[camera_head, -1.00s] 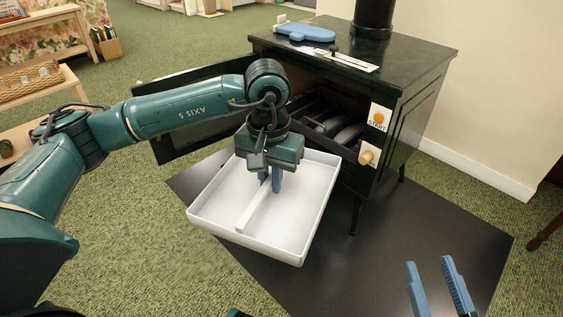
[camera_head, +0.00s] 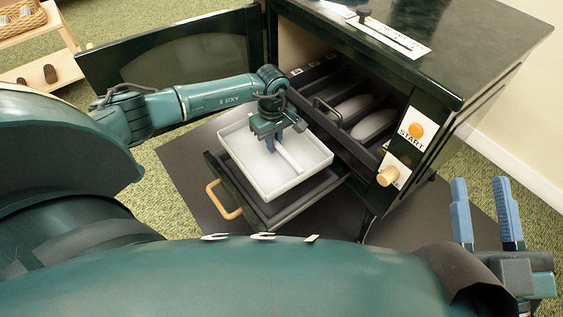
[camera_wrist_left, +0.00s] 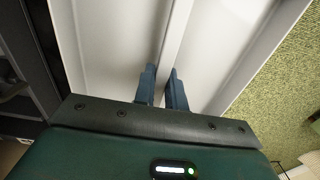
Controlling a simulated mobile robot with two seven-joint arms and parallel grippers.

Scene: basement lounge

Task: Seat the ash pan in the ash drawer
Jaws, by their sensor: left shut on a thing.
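The white ash pan (camera_head: 252,170) is a shallow square tray with a raised rib across its middle. My left gripper (camera_head: 272,148) is shut on that rib; the wrist view also shows its blue fingers (camera_wrist_left: 162,88) on either side of the rib. The pan is over the pulled-out ash drawer (camera_head: 310,205), a dark tray with a wooden handle (camera_head: 222,200). Whether the pan touches the drawer floor I cannot tell. My right gripper (camera_head: 482,190) is empty, its two blue fingers apart, at the right.
The dark stove (camera_head: 450,50) stands behind, its glass door (camera_head: 190,60) swung open to the left. Inside are pale logs (camera_head: 375,122) behind a dark front rail. An orange start button (camera_head: 416,130) and a wooden knob (camera_head: 388,176) are on its front. A black mat (camera_head: 190,185) lies below.

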